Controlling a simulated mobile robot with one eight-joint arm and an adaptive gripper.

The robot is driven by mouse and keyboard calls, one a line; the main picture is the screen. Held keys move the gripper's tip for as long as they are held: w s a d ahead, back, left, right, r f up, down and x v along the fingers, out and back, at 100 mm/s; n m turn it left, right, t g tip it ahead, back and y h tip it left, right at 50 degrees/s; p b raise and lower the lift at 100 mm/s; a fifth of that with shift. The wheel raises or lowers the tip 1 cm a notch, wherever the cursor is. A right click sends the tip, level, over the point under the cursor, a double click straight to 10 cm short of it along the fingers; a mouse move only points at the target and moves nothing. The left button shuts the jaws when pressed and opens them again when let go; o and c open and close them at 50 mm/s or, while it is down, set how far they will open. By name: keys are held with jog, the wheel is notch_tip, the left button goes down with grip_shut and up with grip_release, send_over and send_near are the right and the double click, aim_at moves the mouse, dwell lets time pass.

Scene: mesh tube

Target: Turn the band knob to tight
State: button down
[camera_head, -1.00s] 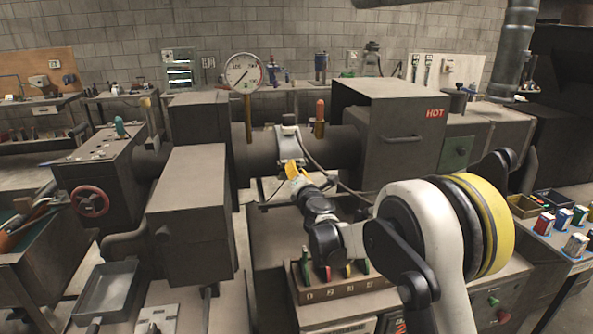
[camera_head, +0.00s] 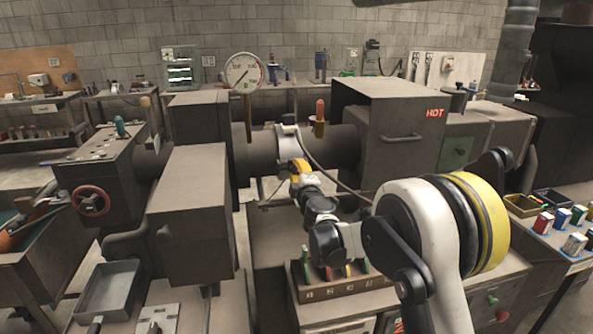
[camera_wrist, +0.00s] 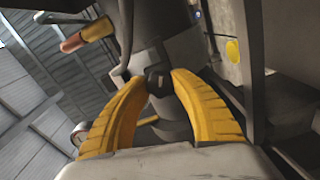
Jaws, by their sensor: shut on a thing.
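A light grey band (camera_head: 290,146) wraps the dark horizontal tube (camera_head: 262,148) in the head view. The band also shows in the wrist view (camera_wrist: 178,52). My gripper (camera_head: 299,166) is at the band's lower front, its yellow fingers pointing up to it. In the wrist view my gripper (camera_wrist: 158,84) has its yellow fingertips closed in on both sides of a small dark knob (camera_wrist: 156,76). The gripper is shut on this knob. The fingers hide part of its sides, and I cannot read any mark for tight.
A dial gauge (camera_head: 244,73) stands on the tube left of the band. An orange-handled fitting (camera_head: 319,113) rises just right of it. A dark cable (camera_head: 325,173) runs close to my gripper. A box marked HOT (camera_head: 396,132) stands to the right.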

jog(key=m, duration=0.4)
jog(key=shift+m, duration=0.3)
jog(key=m, duration=0.3)
jog(key=shift+m, duration=0.4)
jog(key=m, duration=1.5)
jog(key=shift+p, duration=0.3)
jog(key=m, duration=0.7)
